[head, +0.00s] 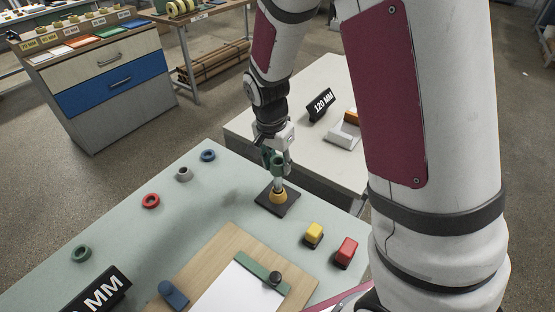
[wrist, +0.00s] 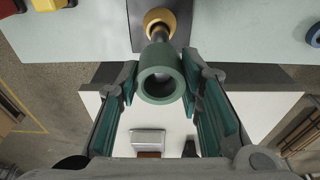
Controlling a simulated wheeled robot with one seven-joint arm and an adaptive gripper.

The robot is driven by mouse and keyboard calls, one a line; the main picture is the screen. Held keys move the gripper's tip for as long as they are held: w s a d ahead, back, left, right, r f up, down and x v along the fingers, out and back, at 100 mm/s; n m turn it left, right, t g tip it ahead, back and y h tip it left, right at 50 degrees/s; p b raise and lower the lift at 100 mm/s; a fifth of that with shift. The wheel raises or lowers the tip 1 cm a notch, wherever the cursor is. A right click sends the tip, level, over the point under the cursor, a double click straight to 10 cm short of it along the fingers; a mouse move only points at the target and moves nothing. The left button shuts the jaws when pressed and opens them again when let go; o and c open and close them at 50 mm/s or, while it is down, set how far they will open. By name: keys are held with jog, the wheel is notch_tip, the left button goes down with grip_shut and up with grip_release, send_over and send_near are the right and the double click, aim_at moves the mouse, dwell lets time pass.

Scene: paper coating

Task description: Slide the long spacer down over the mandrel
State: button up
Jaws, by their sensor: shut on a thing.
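The long spacer is a green hollow tube (wrist: 160,96). My gripper (wrist: 161,82) is shut on it, a green-padded finger on each side. In the head view my gripper (head: 277,160) is above the mandrel (head: 278,184), a thin metal post on a dark square base (head: 264,198). A yellow collar (head: 278,196) sits low around the post and also shows in the wrist view (wrist: 158,17). The spacer is upright, in line with the post and above the collar. How far the post reaches into the bore is hard to tell.
Blue (head: 208,155), grey (head: 184,174), red (head: 151,201) and green (head: 81,253) rings lie left on the table. Yellow (head: 314,235) and red (head: 346,252) blocks stand right of the base. A wooden board (head: 205,265) lies in front. A white table (head: 245,124) stands behind.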

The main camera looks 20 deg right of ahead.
aim_at(274, 164)
jog(key=shift+f, duration=0.2)
jog(key=o, duration=1.3)
jog(key=shift+c, duration=0.2)
jog(key=r, duration=0.3)
jog(key=a+r, duration=0.1)
jog(key=r, duration=0.6)
jog(key=shift+s+a+r, duration=0.2)
jog(key=shift+s+r, duration=0.05)
jog(key=shift+s, duration=0.15)
jog(key=shift+s+a+r, duration=0.1)
jog(key=shift+s+r, duration=0.05)
jog(key=shift+r, duration=0.6)
jog(key=s+d+r+n+t, duration=0.1)
jog(key=s+r+n, duration=0.4)
jog(key=s, duration=0.5)
jog(key=s+r+n+t+y, duration=0.1)
jog(key=s+r+n+t, duration=0.2)
jog(key=s+r+n, duration=0.3)
jog(key=s+r, duration=0.1)
jog(key=s, duration=0.2)
jog(key=shift+s+d+r+y, duration=0.2)
jog(key=shift+s+d+y, duration=0.1)
jog(key=shift+s+d, duration=0.05)
